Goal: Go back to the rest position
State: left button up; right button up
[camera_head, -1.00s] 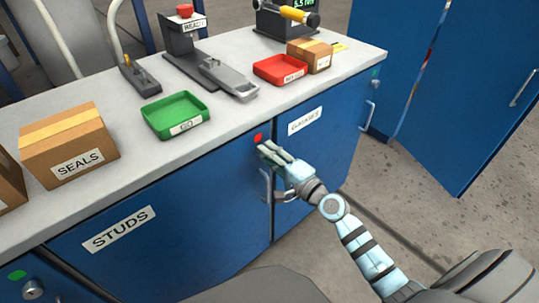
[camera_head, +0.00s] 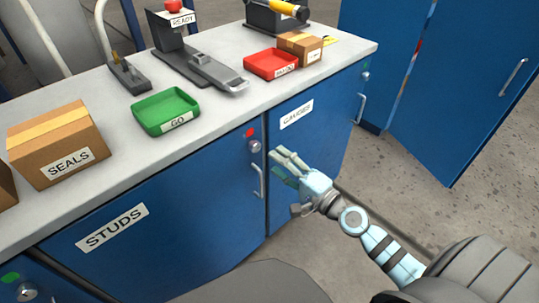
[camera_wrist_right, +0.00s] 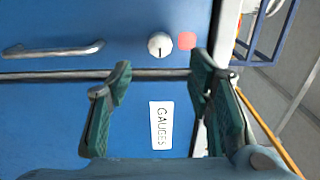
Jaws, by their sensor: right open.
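My right gripper (camera_head: 286,166) is open and empty in front of the blue cabinet, near the GAUGES door (camera_head: 310,135). In the right wrist view its two green-padded fingers (camera_wrist_right: 162,85) stand wide apart with nothing between them. The STUDS door (camera_head: 150,235) is beside it to the left. A door handle (camera_head: 258,181) and a round lock (camera_head: 255,146) with a red mark above it show just left of the gripper. The handle (camera_wrist_right: 52,49) and lock (camera_wrist_right: 160,45) also show in the right wrist view, apart from the fingers. My left gripper is not in view.
The grey worktop (camera_head: 105,95) holds a SEALS box (camera_head: 57,143), a green GO tray (camera_head: 166,110), a red tray (camera_head: 272,64), a small box (camera_head: 300,46) and a READY device (camera_head: 172,38). A tall blue cabinet (camera_head: 455,95) stands right. Open floor (camera_head: 425,205) lies between.

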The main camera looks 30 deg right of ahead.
jog(key=shift+s, duration=0.1)
dwell(0.4)
jog(key=s+d+f+n+g+h, duration=0.2)
jog(key=s+d+f+n, duration=0.1)
jog(key=f, duration=0.7)
jog(key=s+d+f+n+g+h, duration=0.1)
jog(key=s+d+f+n+g, duration=0.25)
jog(key=f, duration=0.55)
jog(key=s+d+f+n+g+h, duration=0.2)
jog(key=s+d+f+n, duration=0.1)
jog(key=f, duration=0.7)
jog(key=s+f+n+g+h, duration=0.1)
jog(key=s+f+n+g, duration=0.3)
jog(key=s+f, duration=0.8)
jog(key=s+a+f+n+g, duration=0.1)
jog(key=s+a+f+g, duration=0.2)
jog(key=s, duration=0.6)
jog(key=s+a+f+n+g, duration=0.25)
jog(key=s+a, duration=0.25)
jog(key=s, duration=0.4)
notch_tip(320, 180, up, 15)
jog(key=a+m+p, duration=0.1)
jog(key=p, duration=1.5)
jog(key=shift+s+a+r+t+y, duration=0.2)
jog(key=shift+s+t+y, duration=0.1)
jog(key=shift+s+t, duration=0.1)
